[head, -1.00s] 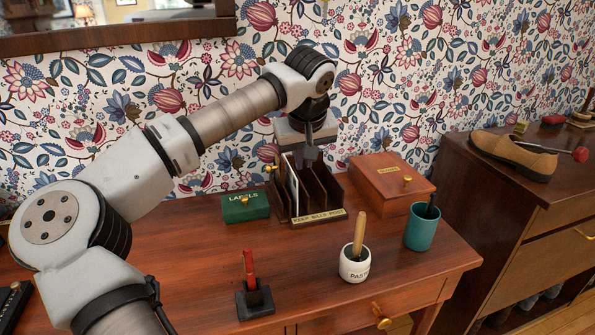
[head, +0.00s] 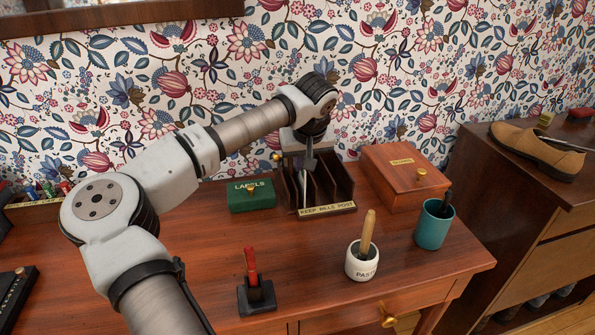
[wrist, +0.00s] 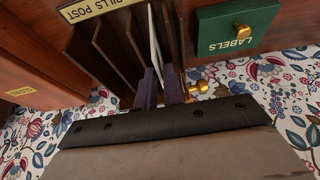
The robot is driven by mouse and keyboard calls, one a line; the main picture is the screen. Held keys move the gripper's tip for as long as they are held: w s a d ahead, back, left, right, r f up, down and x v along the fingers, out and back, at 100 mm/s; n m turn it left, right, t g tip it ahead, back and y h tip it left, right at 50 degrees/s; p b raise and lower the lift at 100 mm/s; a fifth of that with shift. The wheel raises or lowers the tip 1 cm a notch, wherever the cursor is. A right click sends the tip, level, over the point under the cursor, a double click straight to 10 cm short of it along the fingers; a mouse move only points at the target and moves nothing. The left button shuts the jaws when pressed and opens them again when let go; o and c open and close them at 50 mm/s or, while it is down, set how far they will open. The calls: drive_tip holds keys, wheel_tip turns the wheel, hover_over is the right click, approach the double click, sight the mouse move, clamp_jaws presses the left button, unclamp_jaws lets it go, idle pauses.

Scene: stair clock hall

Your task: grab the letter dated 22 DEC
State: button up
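A dark wooden letter rack (head: 340,190) with several slots and a "KEEP BILLS POST" plate stands at the back of the desk. A thin white letter (wrist: 154,38) stands on edge in the slot nearest the green box, and it also shows in the head view (head: 304,186). I cannot read a date on it. My gripper (wrist: 161,78) reaches down over the rack, with one finger on each side of the letter. The gap between the fingers is narrow; I cannot tell whether they press on the letter. The fingers partly hide it in the head view.
A green "LABELS" box (head: 250,196) stands close left of the rack and a brown wooden box (head: 405,180) close right. A white paste pot (head: 362,262), a teal cup (head: 434,226) and a red-handled stamp (head: 254,285) stand in front. The wallpapered wall is close behind.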

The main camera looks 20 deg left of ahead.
hover_over(301, 198)
drive_tip(key=w, duration=0.1)
wheel_tip(301, 198, down, 4)
drive_tip(key=shift+a+f+p, duration=0.1)
drive_tip(key=shift+a+p, duration=0.05)
drive_tip(key=shift+p, duration=0.3)
drive_tip(key=shift+c, duration=0.3)
clamp_jaws()
